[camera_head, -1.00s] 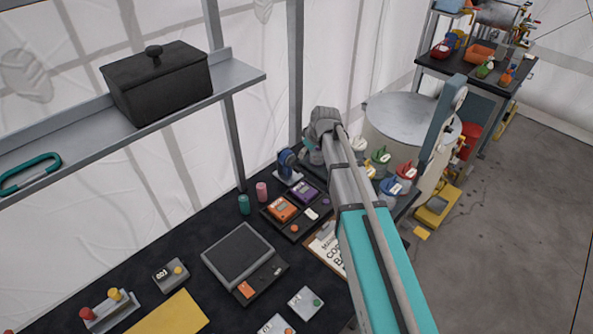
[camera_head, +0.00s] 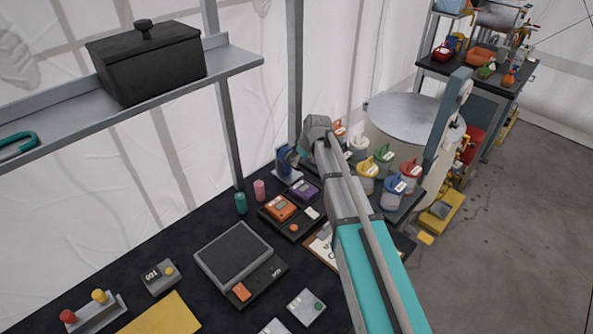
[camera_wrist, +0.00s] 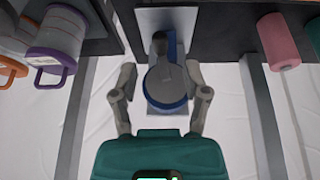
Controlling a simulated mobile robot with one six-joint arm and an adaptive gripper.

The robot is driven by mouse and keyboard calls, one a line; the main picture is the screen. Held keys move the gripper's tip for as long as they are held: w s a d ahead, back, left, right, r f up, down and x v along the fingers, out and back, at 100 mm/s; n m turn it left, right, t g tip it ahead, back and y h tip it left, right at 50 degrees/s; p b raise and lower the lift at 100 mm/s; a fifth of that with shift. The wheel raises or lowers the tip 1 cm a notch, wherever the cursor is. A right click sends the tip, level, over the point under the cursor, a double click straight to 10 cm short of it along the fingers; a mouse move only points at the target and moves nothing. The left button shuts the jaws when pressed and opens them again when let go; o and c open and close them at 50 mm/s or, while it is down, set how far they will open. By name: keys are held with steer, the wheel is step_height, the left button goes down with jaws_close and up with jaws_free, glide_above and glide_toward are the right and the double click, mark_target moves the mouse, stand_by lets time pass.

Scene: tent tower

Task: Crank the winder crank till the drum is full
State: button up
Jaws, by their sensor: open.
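The winder (camera_head: 284,161) is a small blue and grey device at the back of the dark bench, partly hidden by my arm in the head view. In the wrist view, its round blue-rimmed drum (camera_wrist: 166,92) faces me on a light plate, with a dark grey upright part above it, probably the crank. My gripper (camera_wrist: 162,78) is open, one finger on each side of the drum. I cannot tell whether the fingers touch it. How much is wound on the drum cannot be made out.
A pink spool (camera_head: 259,190) and a green spool (camera_head: 241,203) stand beside the winder. Orange and purple boxes (camera_head: 280,208) lie in front. Several lidded pots (camera_head: 392,192) stand to the right.

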mark_target(297, 167)
steer(key=shift+b+x, duration=1.75)
steer(key=shift+x, duration=0.4)
jaws_close()
steer(key=shift+a, duration=0.2)
steer(key=shift+d, duration=0.15)
